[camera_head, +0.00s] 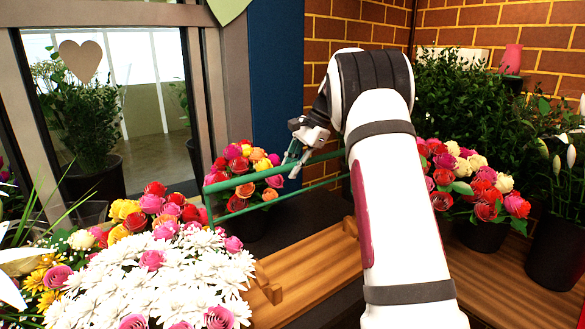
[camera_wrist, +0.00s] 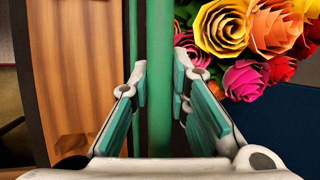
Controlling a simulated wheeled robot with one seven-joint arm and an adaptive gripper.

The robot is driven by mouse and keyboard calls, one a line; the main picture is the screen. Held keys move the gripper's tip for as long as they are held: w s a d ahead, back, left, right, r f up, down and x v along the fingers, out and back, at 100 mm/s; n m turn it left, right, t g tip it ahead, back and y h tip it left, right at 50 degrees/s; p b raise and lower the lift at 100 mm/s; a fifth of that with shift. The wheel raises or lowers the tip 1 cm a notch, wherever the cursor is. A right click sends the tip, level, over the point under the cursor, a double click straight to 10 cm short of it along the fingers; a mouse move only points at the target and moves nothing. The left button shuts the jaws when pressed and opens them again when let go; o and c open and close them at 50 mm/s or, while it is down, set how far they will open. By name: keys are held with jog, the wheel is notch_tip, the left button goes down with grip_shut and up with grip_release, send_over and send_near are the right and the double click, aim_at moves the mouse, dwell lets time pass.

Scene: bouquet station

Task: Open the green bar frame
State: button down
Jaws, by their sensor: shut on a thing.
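The green bar frame (camera_head: 238,181) has two long bars and a short upright end at the left, in front of a pot of mixed roses. My gripper (camera_head: 300,150) is at its upper bar in the head view, left of my white arm. In the wrist view, a green bar (camera_wrist: 160,85) runs between the two fingers of my gripper (camera_wrist: 160,95), which is shut on it. The right end of the frame is hidden behind my arm.
White daisies and roses (camera_head: 165,275) fill the front left. A wooden bench (camera_head: 305,268) lies below the frame. More potted roses (camera_head: 475,185) and dark green foliage (camera_head: 455,90) stand at the right. A blue panel (camera_head: 277,70) and brick wall are behind.

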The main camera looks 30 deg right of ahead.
jog(key=c, duration=1.5)
grip_release()
jog(key=shift+r, duration=0.1)
jog(key=shift+v, duration=5.95)
